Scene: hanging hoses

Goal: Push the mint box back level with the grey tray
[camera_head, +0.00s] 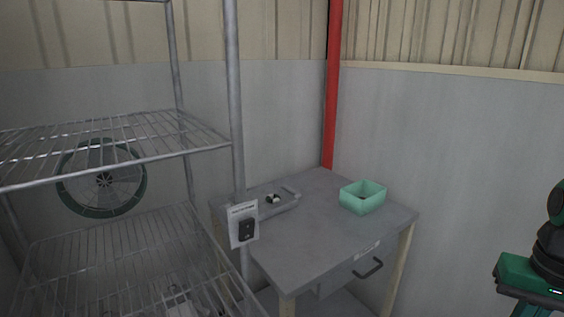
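The mint box (362,205), an open-topped rectangular container, sits on the right part of the grey table top (312,232). My gripper is not in view. Part of a green and black arm (537,262), which looks like mine, shows at the right edge, well away from the box.
A wire shelf rack (120,140) stands at the left, its post (236,120) in front of the table's left side. A labelled card (243,223) hangs by it. A red pole (333,85) rises behind the table. The table front has a drawer handle (368,268).

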